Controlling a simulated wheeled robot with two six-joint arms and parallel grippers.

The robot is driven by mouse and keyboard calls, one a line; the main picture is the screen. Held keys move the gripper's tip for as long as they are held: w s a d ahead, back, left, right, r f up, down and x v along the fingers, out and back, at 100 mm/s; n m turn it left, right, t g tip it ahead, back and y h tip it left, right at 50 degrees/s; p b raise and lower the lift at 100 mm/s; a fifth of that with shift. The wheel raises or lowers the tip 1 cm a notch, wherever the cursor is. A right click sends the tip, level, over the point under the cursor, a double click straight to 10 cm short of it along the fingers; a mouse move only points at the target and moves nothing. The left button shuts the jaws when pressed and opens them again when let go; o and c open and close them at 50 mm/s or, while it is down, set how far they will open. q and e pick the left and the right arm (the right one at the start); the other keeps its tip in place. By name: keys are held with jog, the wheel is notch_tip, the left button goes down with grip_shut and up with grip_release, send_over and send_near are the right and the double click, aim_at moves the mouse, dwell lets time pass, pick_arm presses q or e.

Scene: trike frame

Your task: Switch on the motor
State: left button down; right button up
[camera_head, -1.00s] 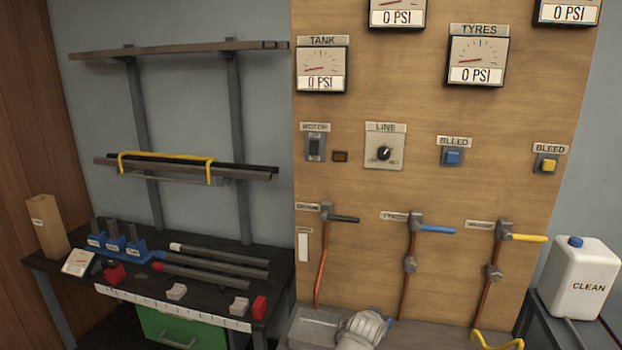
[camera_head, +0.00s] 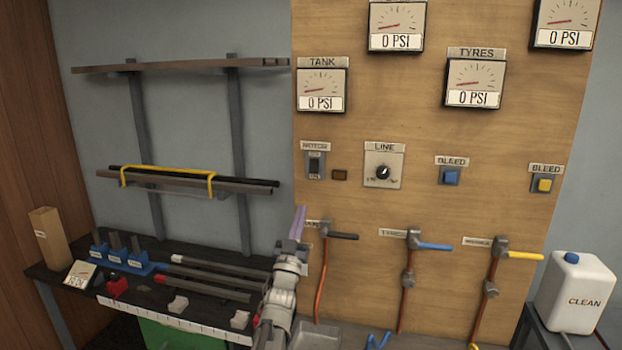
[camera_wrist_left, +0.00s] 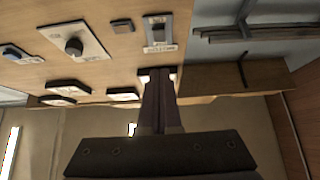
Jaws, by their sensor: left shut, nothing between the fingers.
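The motor switch (camera_head: 315,166) is a dark rocker on a grey plate under a MOTOR label on the wooden board. A small dark lamp (camera_head: 339,174) sits to its right and looks unlit. My left gripper (camera_head: 299,212) is shut and empty, pointing up below and slightly left of the switch, apart from it. In the left wrist view, the picture is turned over. There the shut fingertips (camera_wrist_left: 158,73) point towards the switch (camera_wrist_left: 157,30), with a gap between. My right gripper is not in view.
The line knob (camera_head: 383,172) and the blue bleed button (camera_head: 450,176) are right of the switch. A black-handled valve (camera_head: 341,236) is close to the gripper's right. A workbench (camera_head: 62,283) with tools and a wall rack (camera_head: 185,69) stand at left.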

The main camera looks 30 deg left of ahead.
pick_arm(q)
jog(key=shift+s+r, duration=0.1)
dwell(0.3)
jog(key=p, duration=0.7)
send_near(314, 167)
notch_tip(314, 167, up, 5)
jog(key=w, duration=0.1)
jog(key=w+f, duration=0.1)
jog(key=w+a+b, duration=0.1)
jog(key=w, duration=0.1)
jog(key=shift+f, duration=0.35)
jog(key=shift+w+a, duration=0.15)
jog(key=shift+w, duration=0.15)
